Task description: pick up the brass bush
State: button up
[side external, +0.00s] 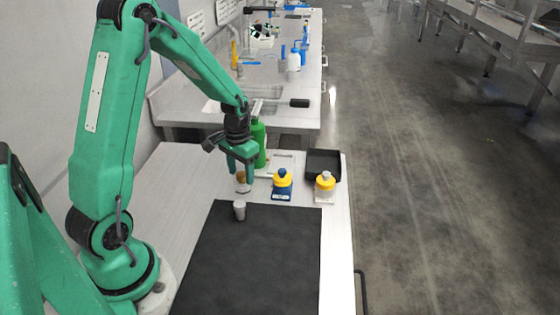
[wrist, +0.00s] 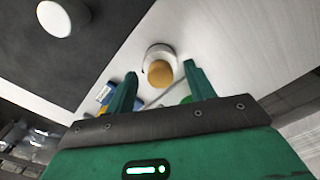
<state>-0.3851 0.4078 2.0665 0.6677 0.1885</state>
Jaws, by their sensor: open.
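The brass bush (wrist: 160,72) looks like a round gold-brown piece on a white round base (wrist: 160,50) in the wrist view. It also shows in the side view (side external: 241,177), small and partly hidden by the fingers. My gripper (side external: 241,172) points down at it with its green fingers apart. In the wrist view my gripper (wrist: 160,85) is open, one finger on each side of the bush's line, with nothing clamped. The exact height of the fingertips over the bush is hard to tell.
A grey-white cup (side external: 239,211) stands on the black mat's (side external: 255,260) far edge. The mat's middle is clear.

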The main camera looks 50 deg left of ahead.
aim_at(243, 176)
jog(key=c, duration=1.2)
jog(key=shift+o, duration=0.2)
jog(key=shift+r, duration=0.75)
jog(key=r, duration=0.1)
jog(key=d+r, duration=0.1)
jog(key=r, duration=0.1)
jog(key=shift+r, duration=0.1)
jog(key=s+d+r, duration=0.1)
jog(key=d+r, duration=0.5)
jog(key=d, duration=0.4)
jog(key=shift+s+d+r, duration=0.15)
jog(key=shift+s+d, duration=0.1)
jog(key=shift+s, duration=0.15)
